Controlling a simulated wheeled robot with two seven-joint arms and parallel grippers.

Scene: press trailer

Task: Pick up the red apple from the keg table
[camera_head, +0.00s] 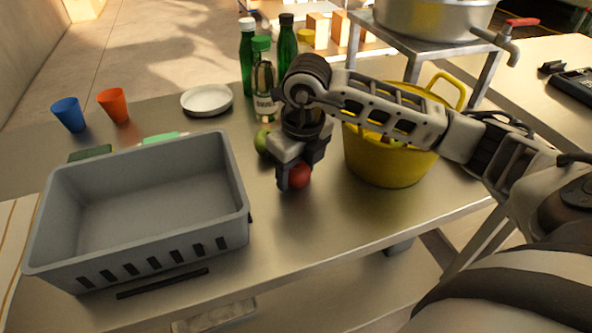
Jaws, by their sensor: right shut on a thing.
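A red apple (300,177) is at the tips of my right gripper (292,178), near the middle of the metal table (300,236). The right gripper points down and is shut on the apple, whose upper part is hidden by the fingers. I cannot tell whether the apple still touches the tabletop. A green apple or similar round fruit (262,142) sits just behind and left of the gripper, partly covered by it. My left gripper is not in view.
An empty grey crate (240,222) stands at the left front. A yellow bucket (385,165) stands right of the gripper, behind my arm. Green bottles (246,60), a white plate (206,99), a blue cup (69,114) and an orange cup (114,105) stand at the back. The front middle is clear.

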